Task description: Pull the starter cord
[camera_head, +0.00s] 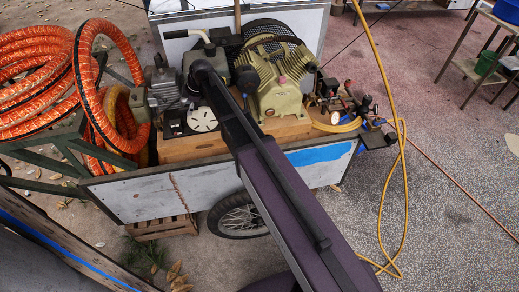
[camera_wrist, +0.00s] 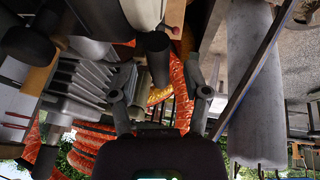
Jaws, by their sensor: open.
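The engine (camera_head: 158,88), grey and finned, sits at the left of the cart top, with a white slotted round cover (camera_head: 203,119) at its front right. I cannot make out the starter cord or its handle for certain in either view. My arm crosses the cart in the head view and hides part of the engine; my gripper is not clearly seen there. In the wrist view my gripper (camera_wrist: 160,100) is open, its two fingers apart with nothing held between them. Grey engine fins (camera_wrist: 75,85) are left of the fingers, and a dark cylinder (camera_wrist: 156,58) shows beyond them.
The beige compressor (camera_head: 280,85) is right of my arm on the cart (camera_head: 140,199). Coiled orange hose (camera_head: 35,75) lies at the left, on a green stand. A yellow hose (camera_head: 400,190) hangs at the right. The floor right of the cart is mostly open.

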